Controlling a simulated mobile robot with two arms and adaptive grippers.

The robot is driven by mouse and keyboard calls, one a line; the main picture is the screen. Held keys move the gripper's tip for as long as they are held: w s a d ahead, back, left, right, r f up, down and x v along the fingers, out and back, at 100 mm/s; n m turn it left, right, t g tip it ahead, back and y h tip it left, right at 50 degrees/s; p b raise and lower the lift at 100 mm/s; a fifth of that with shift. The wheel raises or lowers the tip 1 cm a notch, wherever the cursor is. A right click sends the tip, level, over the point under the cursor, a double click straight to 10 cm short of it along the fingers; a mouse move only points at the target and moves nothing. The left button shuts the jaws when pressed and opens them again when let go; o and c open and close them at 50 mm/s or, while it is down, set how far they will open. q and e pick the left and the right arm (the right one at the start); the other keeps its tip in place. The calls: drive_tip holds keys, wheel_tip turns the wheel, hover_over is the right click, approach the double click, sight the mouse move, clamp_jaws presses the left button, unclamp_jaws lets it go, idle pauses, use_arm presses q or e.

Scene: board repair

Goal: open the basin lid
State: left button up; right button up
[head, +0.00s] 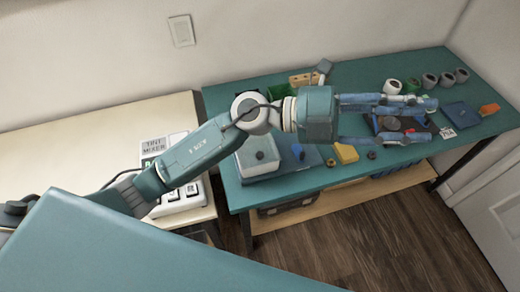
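A square white box with a small grey knob on its top (257,158) stands at the front left of the teal table. It looks like the lidded basin, and its top looks closed; I cannot be sure that it is the basin. My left gripper (428,119) reaches over the table to the right, well past the white box. Its two blue fingers are apart. Between and beneath them is a dark tray with round grey and brown pieces, partly hidden; I cannot tell whether the fingers touch it. My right gripper is not in view.
Several white and grey cups (430,80) stand along the back right. A blue panel (461,115) and an orange piece (489,109) lie at the right. A yellow block (346,153) lies near the front edge. A keypad machine (182,200) stands on the pale left table.

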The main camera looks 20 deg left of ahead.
use_arm(q)
wheel_tip(320, 180, down, 6)
drive_tip(key=s+m+g+y, duration=0.2)
drive_tip(key=m+g+y, duration=0.1)
drive_tip(key=y, duration=1.7)
hover_over(260, 154)
wheel_tip(260, 154, down, 15)
drive_tip(key=shift+t, duration=0.3)
wheel_tip(260, 154, down, 11)
drive_tip(key=p, duration=0.3)
drive_tip(key=shift+r, duration=0.2)
drive_tip(key=shift+c, duration=0.5)
clamp_jaws()
